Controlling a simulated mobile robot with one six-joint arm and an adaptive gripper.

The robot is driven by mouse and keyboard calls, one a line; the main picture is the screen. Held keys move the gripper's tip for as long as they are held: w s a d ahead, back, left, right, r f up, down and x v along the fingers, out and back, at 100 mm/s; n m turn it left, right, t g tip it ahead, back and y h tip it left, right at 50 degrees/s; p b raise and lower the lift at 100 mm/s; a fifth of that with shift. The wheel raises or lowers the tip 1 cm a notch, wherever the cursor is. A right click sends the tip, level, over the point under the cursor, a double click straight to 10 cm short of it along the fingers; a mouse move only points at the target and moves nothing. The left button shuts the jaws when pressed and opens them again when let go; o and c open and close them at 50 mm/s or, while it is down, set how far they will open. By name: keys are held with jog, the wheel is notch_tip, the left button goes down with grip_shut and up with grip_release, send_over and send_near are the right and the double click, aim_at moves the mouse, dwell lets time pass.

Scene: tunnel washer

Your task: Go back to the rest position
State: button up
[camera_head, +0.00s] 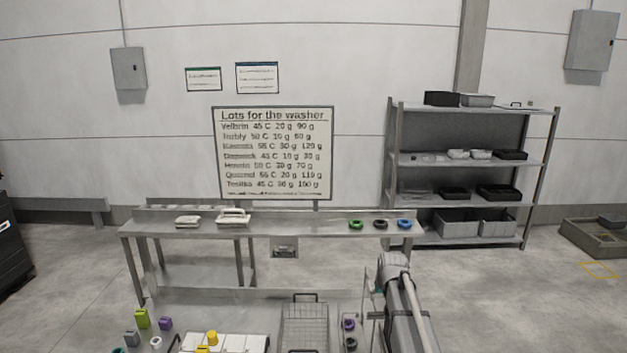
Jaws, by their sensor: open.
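My arm (407,310) rises from the bottom edge right of centre, in front of the bench. Its grey rounded upper part (394,260) is the highest piece that shows. I cannot make out my gripper's fingers in this view. No object is seen held by the arm.
A wire basket (304,325) lies left of my arm, near several coloured blocks and a white tray (225,343). The steel bench (290,228) behind carries green, black and blue rings at right. A lot board (275,152) stands behind it; a shelf (470,163) stands at right.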

jog(key=s+a+f+g+b, duration=0.1)
jog(key=s+f+b, duration=0.4)
jog(key=s, duration=0.4)
jog(key=s+a+f+g+b, duration=0.1)
jog(key=s+f+b, duration=0.4)
jog(key=s, duration=0.5)
jog(key=s+a+f+g+b, duration=0.2)
jog(key=s+f+b, duration=0.3)
jog(key=s, duration=0.5)
notch_tip(320, 180, down, 2)
jog(key=shift+a, duration=0.1)
